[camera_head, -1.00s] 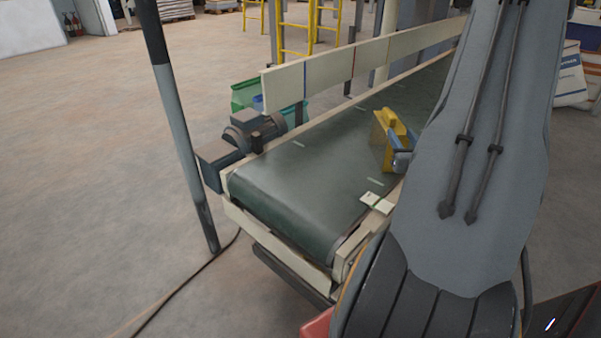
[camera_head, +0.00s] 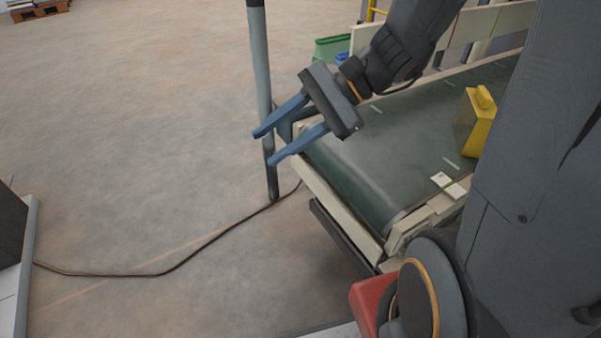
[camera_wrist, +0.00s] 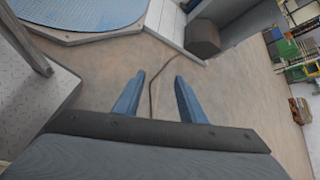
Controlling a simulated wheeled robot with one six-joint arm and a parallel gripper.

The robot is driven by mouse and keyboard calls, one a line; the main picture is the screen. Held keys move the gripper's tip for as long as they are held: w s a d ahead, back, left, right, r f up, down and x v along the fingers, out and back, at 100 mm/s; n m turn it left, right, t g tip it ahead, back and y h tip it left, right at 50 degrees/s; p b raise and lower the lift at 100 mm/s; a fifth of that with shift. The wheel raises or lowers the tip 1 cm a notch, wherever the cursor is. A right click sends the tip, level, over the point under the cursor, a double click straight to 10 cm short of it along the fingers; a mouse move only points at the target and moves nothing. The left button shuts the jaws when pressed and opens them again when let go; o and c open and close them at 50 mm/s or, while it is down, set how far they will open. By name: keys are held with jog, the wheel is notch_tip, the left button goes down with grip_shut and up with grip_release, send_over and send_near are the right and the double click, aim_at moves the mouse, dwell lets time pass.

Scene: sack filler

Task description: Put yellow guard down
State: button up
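The yellow guard (camera_head: 477,122) stands on the green conveyor belt (camera_head: 385,150), toward the right of the head view and partly bordered by my arm. It looks upright, and nothing grips it. My gripper (camera_head: 263,148) is open and empty. It is to the left of the guard, over the near left end of the conveyor, with its blue fingers pointing left. In the wrist view my open gripper (camera_wrist: 158,88) has only bare floor and a cable between its fingers. The guard does not show in the wrist view.
A grey post (camera_head: 262,80) stands close behind my fingertips. A dark cable (camera_head: 165,272) runs over the floor. A small pale block (camera_head: 449,184) sits at the conveyor's near edge. A green bin (camera_head: 332,47) stands behind the belt. Open floor lies to the left.

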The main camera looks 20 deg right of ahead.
jog(key=s+d+n+h, duration=0.2)
jog(key=s+n+h, duration=0.8)
jog(key=n, duration=0.5)
jog(key=shift+r+g, duration=0.15)
jog(key=shift+g, duration=0.15)
jog(key=d+r+m+h+p, duration=0.1)
jog(key=d+r+m+p, duration=0.2)
jog(key=d+r+p, duration=0.7)
jog(key=r+p, duration=0.1)
jog(key=p, duration=0.9)
jog(key=shift+r, duration=0.3)
